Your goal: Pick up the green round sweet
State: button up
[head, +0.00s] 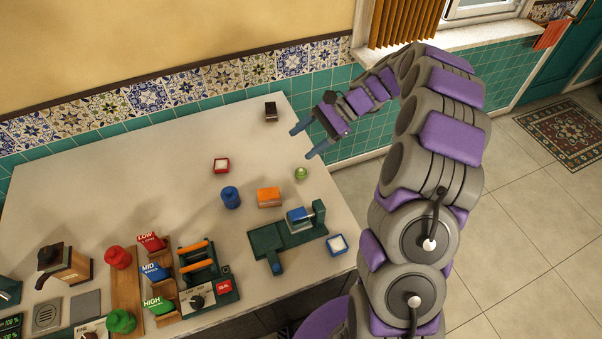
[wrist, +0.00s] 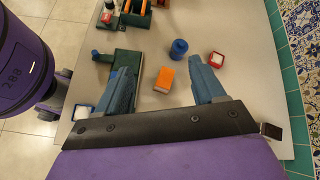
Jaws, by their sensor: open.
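The green round sweet (head: 301,173) is a small shiny ball on the pale table (head: 140,190), near its right edge in the head view. I cannot see it in the wrist view, where the gripper's own body covers much of the near table. My gripper (head: 301,143) is open and empty, with its blue fingers pointing left, above and apart from the sweet in the head picture. In the wrist view the two fingers of my gripper (wrist: 160,70) are spread wide, with the orange box (wrist: 164,80) showing between them.
A blue jar (head: 231,198), the orange box (head: 269,196) and a red tray (head: 221,165) stand left of the sweet. A dark green device (head: 265,240) and a blue tray (head: 337,244) are nearer. A dark block (head: 271,111) stands by the tiled wall (head: 140,102).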

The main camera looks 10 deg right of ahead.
jog(key=w+d+f+m+t+y, duration=0.25)
jog(key=w+d+f+m, duration=0.35)
jog(key=d+f, duration=0.45)
jog(key=m+t+b, duration=0.1)
jog(key=m+t, duration=0.1)
jog(key=m, duration=0.1)
send_near(301, 172)
jog(key=b+x, duration=0.1)
jog(key=x, duration=0.2)
jog(key=b+x, duration=0.1)
jog(key=x, duration=0.2)
jog(key=w+b+x, duration=0.1)
jog(key=x, duration=0.1)
jog(key=shift+a+f+b, duration=0.1)
jog(key=shift+f+b, duration=0.2)
jog(key=shift+f, duration=0.25)
jog(key=c, duration=1.1)
